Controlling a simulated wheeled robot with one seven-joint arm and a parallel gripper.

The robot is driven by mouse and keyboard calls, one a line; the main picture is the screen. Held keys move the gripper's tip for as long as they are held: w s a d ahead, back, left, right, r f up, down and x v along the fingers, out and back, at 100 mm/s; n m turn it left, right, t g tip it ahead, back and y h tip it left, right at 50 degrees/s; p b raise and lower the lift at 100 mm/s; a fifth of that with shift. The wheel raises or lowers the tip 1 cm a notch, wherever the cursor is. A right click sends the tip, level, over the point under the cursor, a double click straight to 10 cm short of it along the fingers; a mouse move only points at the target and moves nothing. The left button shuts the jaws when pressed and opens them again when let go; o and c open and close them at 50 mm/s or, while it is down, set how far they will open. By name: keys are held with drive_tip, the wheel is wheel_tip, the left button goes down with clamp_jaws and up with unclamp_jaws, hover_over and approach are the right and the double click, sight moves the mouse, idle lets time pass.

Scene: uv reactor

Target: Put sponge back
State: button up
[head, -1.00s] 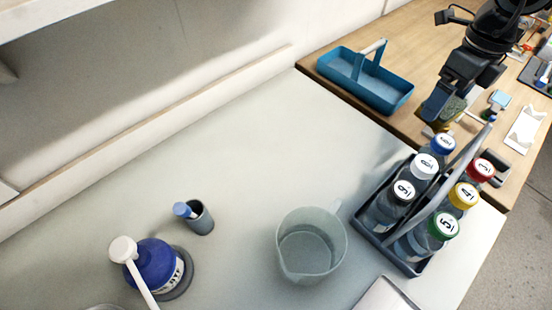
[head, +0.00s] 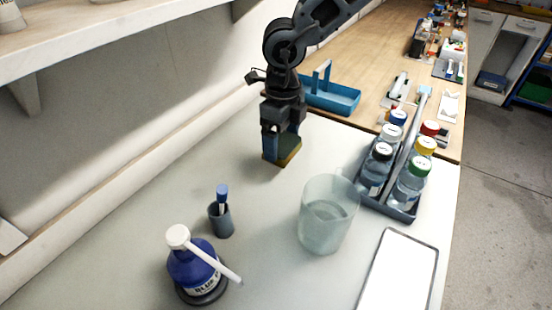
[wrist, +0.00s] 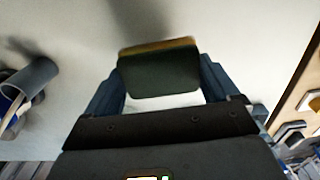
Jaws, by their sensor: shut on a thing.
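My gripper (head: 281,146) is shut on the sponge (head: 289,153), which has a dark green side and a yellow-brown layer. The gripper points down over the back of the white bench (head: 255,205), near the wall. In the wrist view the sponge (wrist: 158,72) sits between both fingers, with its yellow-brown edge farthest from the palm. A shadow lies on the white surface beyond it. I cannot tell whether the sponge touches the bench.
A blue tote (head: 335,97) stands behind right on the wooden bench. A bottle carrier (head: 402,211) with several capped bottles, a clear beaker (head: 327,215), a small grey cup (head: 221,220), a blue wash bottle (head: 193,268) and a white-topped panel (head: 398,275) surround open bench space.

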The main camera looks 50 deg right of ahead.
drive_tip(key=shift+w+a+f, duration=0.4)
drive_tip(key=shift+a, duration=0.05)
drive_tip(key=shift+f+b, duration=1.05)
drive_tip(key=shift+f, duration=0.85)
drive_tip(key=shift+f, duration=0.1)
drive_tip(key=shift+f, duration=0.15)
drive_tip(key=o, duration=0.8)
drive_tip(key=shift+c, duration=0.2)
drive_tip(key=shift+r+b, duration=0.5)
drive_tip(key=shift+r, duration=3.5)
